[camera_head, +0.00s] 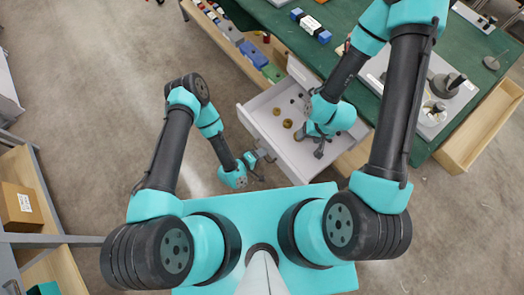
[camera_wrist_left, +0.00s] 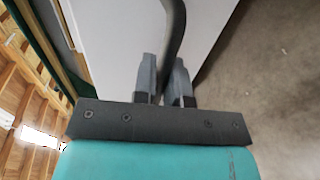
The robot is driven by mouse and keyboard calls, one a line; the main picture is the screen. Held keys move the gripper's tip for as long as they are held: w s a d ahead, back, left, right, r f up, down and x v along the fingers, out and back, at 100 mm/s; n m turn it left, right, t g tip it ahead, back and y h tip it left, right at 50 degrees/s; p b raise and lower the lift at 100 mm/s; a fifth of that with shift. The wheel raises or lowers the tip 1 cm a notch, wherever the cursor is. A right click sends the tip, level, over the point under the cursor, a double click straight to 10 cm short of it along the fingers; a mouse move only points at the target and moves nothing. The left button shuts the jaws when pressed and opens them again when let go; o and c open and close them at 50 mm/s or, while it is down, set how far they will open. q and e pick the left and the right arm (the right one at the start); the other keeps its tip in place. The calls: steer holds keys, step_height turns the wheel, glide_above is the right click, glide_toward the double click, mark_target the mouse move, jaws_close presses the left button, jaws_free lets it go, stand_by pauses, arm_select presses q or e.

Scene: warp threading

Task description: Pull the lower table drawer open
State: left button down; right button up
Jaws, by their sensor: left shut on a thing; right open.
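A white drawer (camera_head: 291,153) stands pulled out from under the green-topped table (camera_head: 285,25), with brass and dark small pieces inside. I cannot tell from the head view whether it is the lower one. My left gripper (camera_head: 255,160) is at the drawer's front. In the left wrist view my left gripper (camera_wrist_left: 163,80) is shut on a dark curved handle (camera_wrist_left: 173,40), with the white drawer front (camera_wrist_left: 112,35) behind it. My right gripper (camera_head: 321,143) is open above the drawer's inside, near its right part, and holds nothing visible.
Blue and green blocks (camera_head: 252,54) lie along a wooden shelf at the table's edge. A grey board with metal parts (camera_head: 437,95) is on the tabletop. An open wooden tray (camera_head: 480,130) is at the right. A cardboard box (camera_head: 20,208) sits on a shelf at the left. Floor left of the drawer is clear.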

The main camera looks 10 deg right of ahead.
arm_select(q)
steer(key=c, duration=1.2)
jaws_free()
steer(key=shift+a, duration=0.1)
steer(key=shift+v, duration=8.55)
